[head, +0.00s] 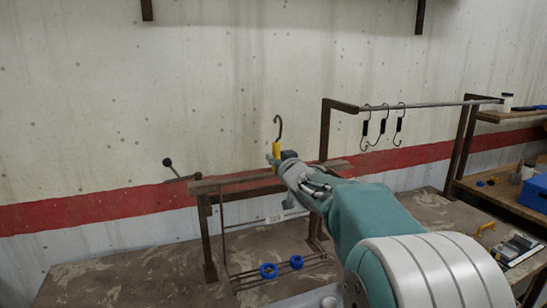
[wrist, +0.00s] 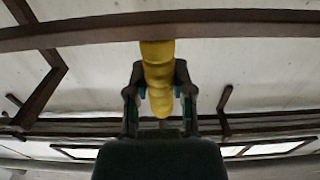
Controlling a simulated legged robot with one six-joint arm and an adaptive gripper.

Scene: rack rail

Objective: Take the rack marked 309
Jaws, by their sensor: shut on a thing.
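My gripper (head: 279,160) is shut on a yellow handle (head: 276,149) with a dark hook (head: 279,127) standing up from it, above the bar of the brown frame. In the wrist view the yellow handle (wrist: 158,65) sits upright between both fingers. A low wire rack (head: 247,278) with two blue rings (head: 268,270) shows below the frame; I cannot tell whether it is joined to the held handle. No number 309 is legible in either view.
Three dark hooks (head: 383,125) hang from a rail (head: 430,104) at the right. A lever with a black knob (head: 168,162) juts out left of the frame. Shelves with a blue box (head: 536,192) stand far right. The bench's left part (head: 120,275) is clear.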

